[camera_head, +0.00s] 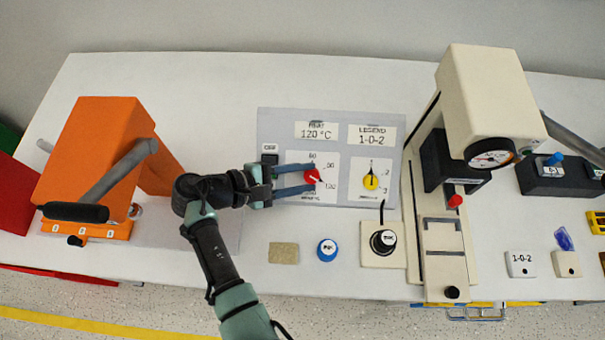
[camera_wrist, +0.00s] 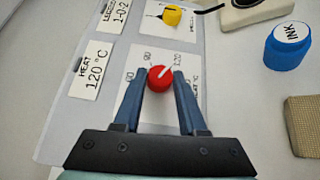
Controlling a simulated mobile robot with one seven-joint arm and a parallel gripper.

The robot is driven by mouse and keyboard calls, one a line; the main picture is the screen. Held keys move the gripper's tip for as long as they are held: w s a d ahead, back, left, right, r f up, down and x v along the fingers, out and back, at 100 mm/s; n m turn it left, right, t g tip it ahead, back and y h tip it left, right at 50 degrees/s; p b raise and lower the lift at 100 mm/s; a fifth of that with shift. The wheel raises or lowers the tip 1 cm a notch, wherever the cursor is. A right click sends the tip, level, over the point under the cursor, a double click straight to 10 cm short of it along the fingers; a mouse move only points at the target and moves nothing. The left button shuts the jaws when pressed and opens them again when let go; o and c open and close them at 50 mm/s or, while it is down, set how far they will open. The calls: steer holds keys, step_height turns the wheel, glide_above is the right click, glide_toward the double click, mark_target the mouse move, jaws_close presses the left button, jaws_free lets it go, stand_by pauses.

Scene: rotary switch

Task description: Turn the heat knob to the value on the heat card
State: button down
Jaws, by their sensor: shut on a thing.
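The red heat knob (camera_head: 311,176) sits on the grey panel (camera_head: 285,122), on a white dial plate with printed numbers around it. It also shows in the wrist view (camera_wrist: 158,80). Its white pointer is aimed roughly at the 120 mark, though the small print is blurred. The heat card (camera_head: 316,131) reads 120 °C; it also shows in the wrist view (camera_wrist: 91,70). My gripper (camera_head: 312,177) reaches in from the left in the head view, its two blue fingers shut on opposite sides of the knob. The lower dial marks are partly hidden.
A yellow legend knob (camera_head: 370,181) is right of the red knob, below a legend card (camera_head: 372,135) reading 1-0-2. An orange press (camera_head: 95,160) stands left, a cream press (camera_head: 485,100) right.

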steer(key=shift+c, duration=2.3)
jaws_free()
step_height(320, 180, up, 10)
steer(key=p, duration=0.1)
